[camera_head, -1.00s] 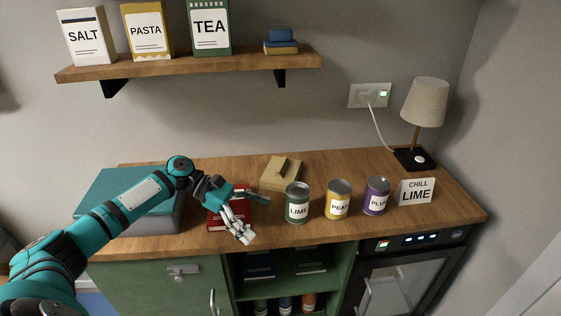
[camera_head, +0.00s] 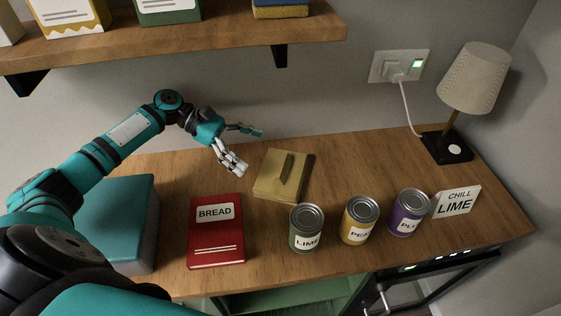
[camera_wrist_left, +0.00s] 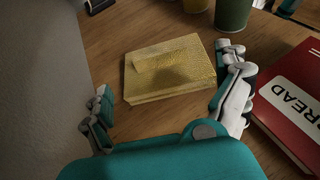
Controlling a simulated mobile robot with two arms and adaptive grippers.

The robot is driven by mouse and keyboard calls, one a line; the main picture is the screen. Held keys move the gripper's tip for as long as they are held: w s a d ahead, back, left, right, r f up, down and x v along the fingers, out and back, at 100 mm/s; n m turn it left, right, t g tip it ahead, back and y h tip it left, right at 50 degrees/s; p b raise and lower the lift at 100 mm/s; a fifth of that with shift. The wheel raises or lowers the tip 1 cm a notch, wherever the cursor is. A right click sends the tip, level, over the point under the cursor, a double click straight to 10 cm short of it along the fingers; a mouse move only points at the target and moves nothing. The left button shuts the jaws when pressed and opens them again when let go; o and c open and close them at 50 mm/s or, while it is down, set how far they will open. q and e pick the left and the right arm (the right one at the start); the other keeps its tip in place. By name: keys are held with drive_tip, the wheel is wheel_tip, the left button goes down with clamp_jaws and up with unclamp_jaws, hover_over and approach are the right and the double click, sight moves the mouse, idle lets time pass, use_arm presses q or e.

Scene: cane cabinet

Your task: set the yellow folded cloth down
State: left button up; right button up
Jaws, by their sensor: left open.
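The yellow folded cloth (camera_head: 268,186) lies on the wooden cabinet top, behind the lime can, with a raised fold on its upper face. In the left wrist view the cloth (camera_wrist_left: 150,86) lies flat ahead of my fingers, untouched by them as far as I can see. My left gripper (camera_head: 248,150) is open and empty, above the counter just left of the cloth; it also shows in the left wrist view (camera_wrist_left: 165,110), its fingers spread on either side.
A red BREAD box (camera_head: 217,240) lies in front of my left gripper. A shelf (camera_head: 200,45) hangs above.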

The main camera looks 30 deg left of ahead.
sight(282, 164)
use_arm(q)
drive_tip(key=p+x, duration=0.1)
drive_tip(key=x, duration=0.6)
drive_tip(key=shift+w+d, duration=0.15)
drive_tip(key=shift+d, duration=0.15)
drive_tip(key=shift+c, duration=0.4)
drive_tip(key=c, duration=1.1)
drive_tip(key=shift+r, duration=0.15)
drive_tip(key=shift+c, duration=0.2)
